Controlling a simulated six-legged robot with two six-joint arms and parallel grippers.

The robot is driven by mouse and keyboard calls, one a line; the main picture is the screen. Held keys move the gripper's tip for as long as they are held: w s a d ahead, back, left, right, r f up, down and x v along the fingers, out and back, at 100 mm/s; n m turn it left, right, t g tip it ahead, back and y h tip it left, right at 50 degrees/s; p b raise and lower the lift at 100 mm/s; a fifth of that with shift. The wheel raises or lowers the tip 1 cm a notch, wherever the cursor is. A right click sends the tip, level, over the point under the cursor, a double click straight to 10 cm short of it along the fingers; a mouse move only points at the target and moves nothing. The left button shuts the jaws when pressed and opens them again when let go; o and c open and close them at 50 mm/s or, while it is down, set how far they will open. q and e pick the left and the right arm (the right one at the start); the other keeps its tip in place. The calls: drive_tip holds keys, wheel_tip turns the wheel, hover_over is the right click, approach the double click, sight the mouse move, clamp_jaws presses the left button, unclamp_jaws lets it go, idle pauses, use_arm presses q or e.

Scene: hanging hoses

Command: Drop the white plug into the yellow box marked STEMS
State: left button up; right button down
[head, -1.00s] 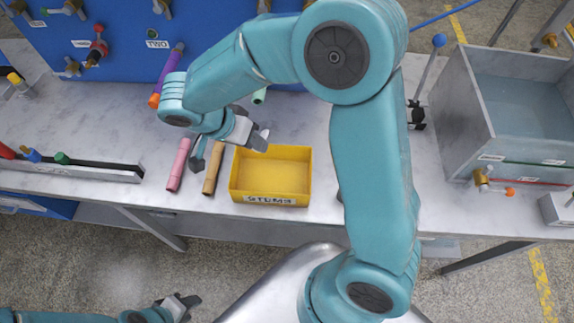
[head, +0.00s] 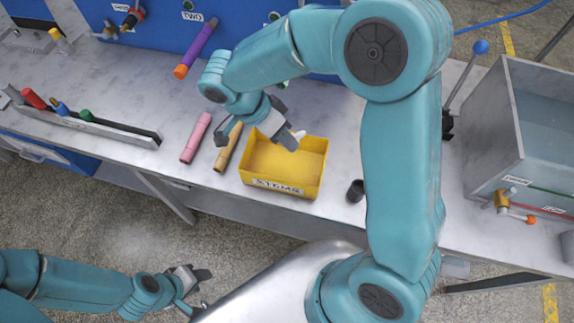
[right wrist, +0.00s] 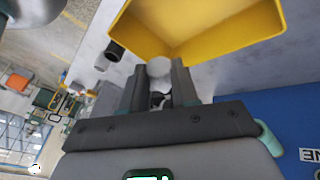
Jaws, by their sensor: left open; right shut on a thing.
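The yellow box (head: 262,186) marked STEMS stands on the grey bench in the middle of the head view. Its inside looks empty. My right gripper (head: 285,135) is over the box's back edge, shut on the white plug (head: 298,134). In the right wrist view the white plug (right wrist: 159,67) sticks out between the fingertips of the right gripper (right wrist: 158,82), in front of the yellow box (right wrist: 220,45). My left gripper (head: 194,280) is open and empty, low in front of the bench.
A pink tube (head: 196,138) and a tan tube (head: 228,148) lie left of the box. A dark cup (head: 356,191) stands to its right. A grey tank (head: 535,120) is at the right. A rack (head: 100,123) with coloured handles is at the left.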

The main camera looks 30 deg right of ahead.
drive_tip(key=shift+d+f, duration=0.1)
drive_tip(key=shift+f, duration=0.1)
drive_tip(key=c, duration=0.8)
unclamp_jaws()
drive_tip(key=v, duration=1.6)
drive_tip(key=shift+r, duration=0.2)
